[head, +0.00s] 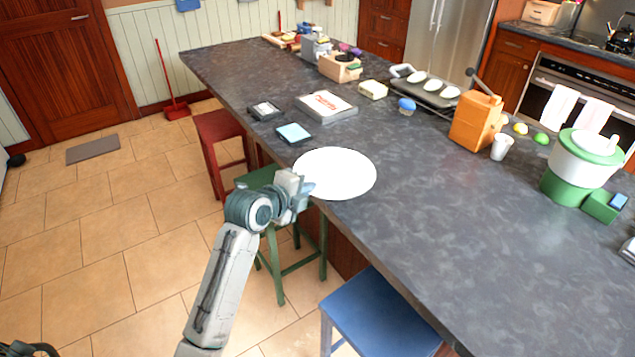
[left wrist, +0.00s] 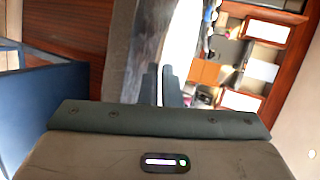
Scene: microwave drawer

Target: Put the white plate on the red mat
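The white plate (head: 340,172) is at the near left edge of the dark counter, its near left rim at the edge. My left gripper (head: 303,190) is at that rim. In the left wrist view its two dark fingers (left wrist: 161,85) are close together with the pale plate (left wrist: 185,32) running up from between them, so it looks shut on the rim. Whether the plate is clear of the counter I cannot tell. No red mat is seen in either view. My right gripper is not in view.
On the counter (head: 420,240) are a blue-topped box (head: 294,133), a grey tray (head: 326,107), an orange container (head: 475,122), a white cup (head: 501,147) and a green-white appliance (head: 583,165). Stools, green (head: 258,178) and blue (head: 380,315), stand along the near side. The counter right of the plate is clear.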

